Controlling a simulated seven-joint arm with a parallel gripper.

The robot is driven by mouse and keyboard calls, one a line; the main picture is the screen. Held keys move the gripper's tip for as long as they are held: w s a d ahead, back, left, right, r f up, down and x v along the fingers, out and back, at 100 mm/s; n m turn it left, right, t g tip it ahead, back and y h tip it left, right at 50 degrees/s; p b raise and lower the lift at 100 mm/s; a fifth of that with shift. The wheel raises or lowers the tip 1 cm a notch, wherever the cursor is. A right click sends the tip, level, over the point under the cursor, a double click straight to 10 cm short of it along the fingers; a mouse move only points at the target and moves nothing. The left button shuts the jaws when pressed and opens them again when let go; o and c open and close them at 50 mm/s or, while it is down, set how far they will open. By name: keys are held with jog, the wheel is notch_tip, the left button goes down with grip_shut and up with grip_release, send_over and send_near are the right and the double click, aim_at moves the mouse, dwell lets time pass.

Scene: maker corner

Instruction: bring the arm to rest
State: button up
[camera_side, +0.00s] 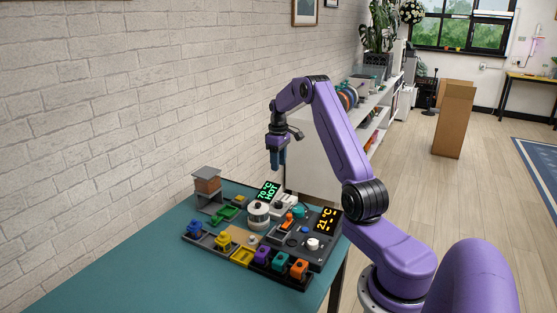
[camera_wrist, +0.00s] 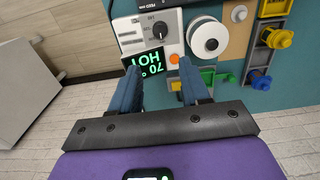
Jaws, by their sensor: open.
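My gripper (camera_side: 278,160), with blue fingers, hangs in the air above the back of the teal table (camera_side: 110,255), pointing down. It is well above the station and touches nothing. In the wrist view my gripper (camera_wrist: 158,72) has its two blue fingers apart, with nothing between them. Behind that gap shows a black display (camera_wrist: 147,68) with green text, 70 °C HOT. The same display stands at the back of the station in the side view (camera_side: 268,191).
A white spool (camera_side: 258,213) stands beside the HOT display. A second display (camera_side: 326,220) reads 21 °C in orange. Several coloured pieces, including a yellow one (camera_side: 223,241), stand along the front. A grey stand (camera_side: 208,198) is at the left. A brick wall (camera_side: 120,110) runs behind.

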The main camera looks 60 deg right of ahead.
jog(key=shift+r, duration=0.35)
jog(key=w+a+r+n, duration=0.1)
jog(key=a+r+n, duration=0.15)
jog(key=a, duration=0.85)
jog(key=w+a+r+n, duration=0.1)
jog(key=w+a+r, duration=0.15)
jog(key=a, duration=0.85)
jog(key=s+a+r+n, duration=0.2)
jog(key=s+a, duration=0.3)
jog(key=a, duration=0.3)
jog(key=s+a+r+n, duration=0.1)
jog(key=s+a, duration=0.4)
jog(key=a, duration=0.3)
jog(key=s+a+n, duration=0.2)
jog(key=s+n, duration=0.1)
jog(key=s, duration=0.9)
jog(key=s+a+n, duration=0.3)
jog(key=s, duration=1)
jog(key=shift+a+f, duration=0.15)
jog(key=shift+f, duration=0.25)
